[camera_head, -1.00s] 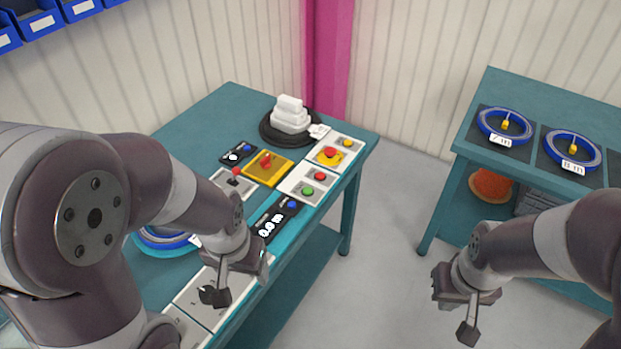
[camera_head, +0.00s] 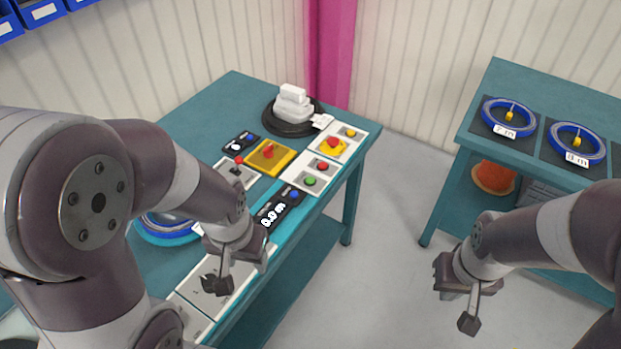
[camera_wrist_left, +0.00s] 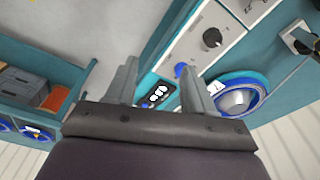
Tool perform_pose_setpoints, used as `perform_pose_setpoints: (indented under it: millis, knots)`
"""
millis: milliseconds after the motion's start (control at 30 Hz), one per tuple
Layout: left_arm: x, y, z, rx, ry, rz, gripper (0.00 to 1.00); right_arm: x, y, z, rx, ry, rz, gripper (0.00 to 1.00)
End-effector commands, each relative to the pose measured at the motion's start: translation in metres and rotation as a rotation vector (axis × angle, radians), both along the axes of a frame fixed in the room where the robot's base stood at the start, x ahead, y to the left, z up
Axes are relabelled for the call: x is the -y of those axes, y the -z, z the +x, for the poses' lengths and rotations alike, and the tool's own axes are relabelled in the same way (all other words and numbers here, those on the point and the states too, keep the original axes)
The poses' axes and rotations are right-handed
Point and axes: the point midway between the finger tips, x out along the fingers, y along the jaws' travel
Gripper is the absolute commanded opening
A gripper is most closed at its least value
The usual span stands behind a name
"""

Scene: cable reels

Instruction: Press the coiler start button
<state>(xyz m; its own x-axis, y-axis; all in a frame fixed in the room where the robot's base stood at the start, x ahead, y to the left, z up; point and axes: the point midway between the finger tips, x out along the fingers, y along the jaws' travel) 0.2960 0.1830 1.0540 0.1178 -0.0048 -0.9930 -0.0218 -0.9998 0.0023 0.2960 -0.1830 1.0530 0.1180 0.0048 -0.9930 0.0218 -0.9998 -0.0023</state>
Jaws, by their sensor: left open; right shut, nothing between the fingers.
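A white control panel on the teal workbench (camera_head: 190,112) carries a green button (camera_head: 310,181) and a red button (camera_head: 324,166) in the head view. Which one is the coiler start button is not readable; the green one is the likely match. My left gripper (camera_head: 217,284) is open and empty, pointing down over the bench's front edge, nearer to me than the green button and left of it. In the left wrist view its two fingers (camera_wrist_left: 160,88) stand apart, with a lit length display (camera_wrist_left: 157,95) seen between them. My right gripper (camera_head: 468,318) is shut and empty over the floor, right of the bench.
A blue reel (camera_head: 168,232) lies behind my left arm. A second table (camera_head: 482,120) with blue cable reels stands right, across clear floor.

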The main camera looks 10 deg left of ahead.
Motion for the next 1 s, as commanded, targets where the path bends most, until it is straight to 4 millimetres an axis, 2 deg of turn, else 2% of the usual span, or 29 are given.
perform_pose_setpoints:
  millis: [33,133,167,1000]
  knots:
    - [0.0,0.0,0.0,0.0,0.0,0.0,0.36,0.0,0.0,0.0,0.0,0.0,0.0,0.0]
    - [0.0,0.0,0.0,0.0,0.0,0.0,0.03,0.0,0.0,0.0,0.0,0.0,0.0,0.0]
    - [0.0,0.0,0.0,0.0,0.0,0.0,0.0,0.0,0.0,0.0,0.0,0.0,0.0,0.0]
    - [0.0,0.0,0.0,0.0,0.0,0.0,0.0,0.0,0.0,0.0,0.0,0.0,0.0,0.0]
